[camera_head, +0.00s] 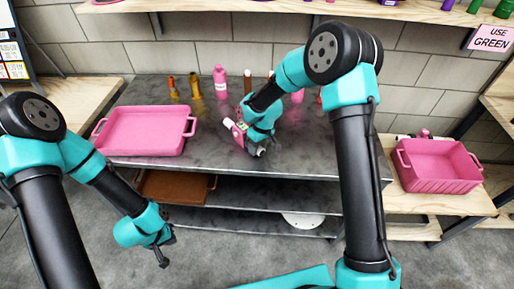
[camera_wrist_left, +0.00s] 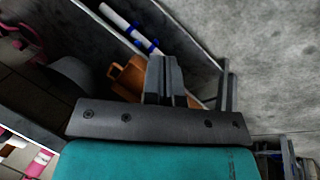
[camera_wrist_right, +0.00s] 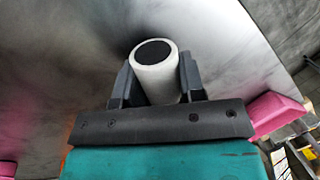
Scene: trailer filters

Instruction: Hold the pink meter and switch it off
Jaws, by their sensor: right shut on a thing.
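The pink meter (camera_head: 237,132), with white parts, is at my right gripper (camera_head: 256,148), above the dark table top in the head view. In the right wrist view, my right gripper (camera_wrist_right: 156,85) is shut on a white cylinder with a black end (camera_wrist_right: 158,68), which appears to be part of the meter. The meter's pink body and its switch cannot be made out there. My left gripper (camera_head: 162,250) is empty, low in front of the table and well apart from the meter. Its fingers are together in the left wrist view (camera_wrist_left: 166,78).
A pink tray (camera_head: 188,149) lies on the left of the table top (camera_head: 310,157). Several bottles, including a pink one (camera_head: 220,82), stand at the back. A brown tray (camera_head: 213,185) is on the lower shelf. A pink bin (camera_head: 440,178) stands at right.

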